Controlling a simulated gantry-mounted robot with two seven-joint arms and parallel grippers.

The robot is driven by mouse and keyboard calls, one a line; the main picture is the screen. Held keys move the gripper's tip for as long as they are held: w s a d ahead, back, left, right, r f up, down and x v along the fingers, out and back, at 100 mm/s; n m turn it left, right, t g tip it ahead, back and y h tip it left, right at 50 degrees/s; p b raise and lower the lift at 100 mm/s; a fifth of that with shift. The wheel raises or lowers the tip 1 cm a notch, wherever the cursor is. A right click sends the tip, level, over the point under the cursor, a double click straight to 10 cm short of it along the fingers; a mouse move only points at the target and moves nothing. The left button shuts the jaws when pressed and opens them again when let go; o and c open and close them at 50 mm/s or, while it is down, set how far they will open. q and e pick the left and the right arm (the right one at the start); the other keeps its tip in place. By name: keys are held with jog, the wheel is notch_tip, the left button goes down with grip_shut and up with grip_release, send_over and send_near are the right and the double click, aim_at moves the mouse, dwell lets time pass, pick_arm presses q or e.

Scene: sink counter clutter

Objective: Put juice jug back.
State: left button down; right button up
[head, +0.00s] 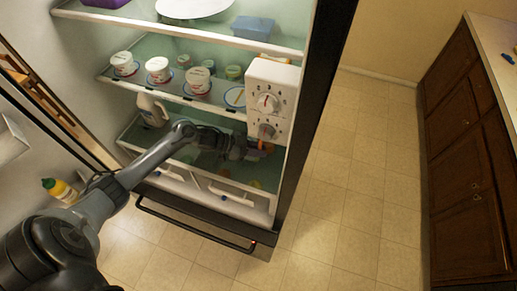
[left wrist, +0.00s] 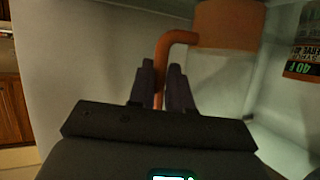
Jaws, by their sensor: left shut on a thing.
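The juice jug (left wrist: 218,80) shows in the left wrist view as a pale, clear-looking body with an orange top (left wrist: 230,27) and an orange handle (left wrist: 176,38). My left gripper (left wrist: 162,75) has its two fingers on either side of the handle and is shut on it. In the head view my left arm reaches into the open fridge, and the left gripper (head: 258,152) is at the right side of the lower shelf, below the white dial box. Only a bit of orange (head: 267,148) shows there; the rest of the jug is hidden. My right gripper is not in view.
A white control box (head: 272,98) hangs just above the left gripper. Several small tubs (head: 158,69) stand on the shelf above. A white jug (head: 152,109) is on the lower shelf at left. A yellow bottle (head: 61,191) is in the door. Drawers lie below.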

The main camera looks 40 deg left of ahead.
pick_arm(q)
jog(key=c, duration=1.5)
grip_release()
jog(key=shift+f, duration=0.1)
jog(key=o, duration=0.4)
jog(key=shift+o, duration=0.2)
